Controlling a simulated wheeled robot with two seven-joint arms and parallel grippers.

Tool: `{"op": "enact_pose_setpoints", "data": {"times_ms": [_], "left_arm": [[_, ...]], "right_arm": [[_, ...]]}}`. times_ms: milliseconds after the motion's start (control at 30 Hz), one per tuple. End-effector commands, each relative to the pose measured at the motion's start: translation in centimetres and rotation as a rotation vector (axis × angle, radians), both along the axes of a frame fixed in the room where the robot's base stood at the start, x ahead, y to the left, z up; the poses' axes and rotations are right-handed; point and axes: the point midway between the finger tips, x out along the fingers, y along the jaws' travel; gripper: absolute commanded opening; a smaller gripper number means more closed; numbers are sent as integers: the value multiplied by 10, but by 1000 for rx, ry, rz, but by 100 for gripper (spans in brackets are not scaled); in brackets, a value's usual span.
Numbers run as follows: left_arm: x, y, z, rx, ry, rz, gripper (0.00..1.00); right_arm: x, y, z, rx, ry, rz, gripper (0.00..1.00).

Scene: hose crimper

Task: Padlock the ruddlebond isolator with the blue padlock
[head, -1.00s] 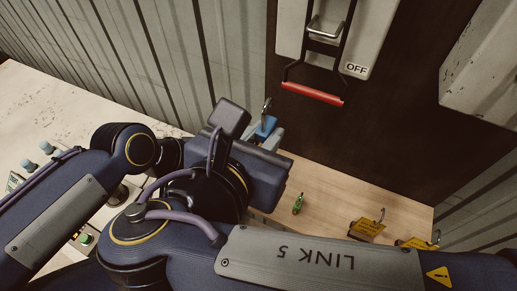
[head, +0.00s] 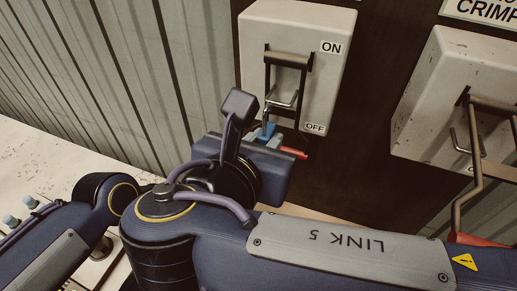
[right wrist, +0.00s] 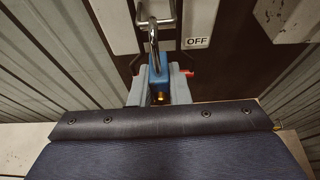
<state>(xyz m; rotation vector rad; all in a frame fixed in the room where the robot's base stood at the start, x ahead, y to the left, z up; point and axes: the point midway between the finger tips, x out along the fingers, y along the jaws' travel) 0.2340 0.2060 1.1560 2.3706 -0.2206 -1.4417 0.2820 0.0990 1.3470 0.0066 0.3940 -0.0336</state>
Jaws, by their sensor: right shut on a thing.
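My right gripper (head: 266,137) is shut on the blue padlock (head: 267,130), in front of an isolator box's lower edge. In the right wrist view the blue body (right wrist: 157,78) is between the grey fingers, with its silver shackle (right wrist: 153,45) pointing up. The shackle overlaps the metal loop (right wrist: 156,18) at the OFF end; I cannot tell whether it passes through. The pale isolator box (head: 322,70) has ON and OFF labels, and its lever (head: 290,60) is down at OFF. Its red handle (head: 295,153) is partly hidden behind my gripper. No name shows on this box. My left gripper is not in view.
A second pale isolator box (head: 430,110) with a lever (head: 478,170) and red grip (head: 475,239) stands to the right, under a partly visible sign (head: 487,8). A corrugated wall (head: 130,80) is at the left. A pale panel with knobs (head: 12,221) is at the lower left.

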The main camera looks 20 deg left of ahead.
Motion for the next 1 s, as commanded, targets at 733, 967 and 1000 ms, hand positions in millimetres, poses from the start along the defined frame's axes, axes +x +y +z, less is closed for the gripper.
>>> {"op": "enact_pose_setpoints", "data": {"times_ms": [733,967,1000], "left_arm": [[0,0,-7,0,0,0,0],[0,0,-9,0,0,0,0],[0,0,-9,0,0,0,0]], "right_arm": [[47,-2,-11,-1,-1,-1,0],[47,-2,-17,0,-1,0,0],[47,-2,-17,0,-1,0,0]]}}
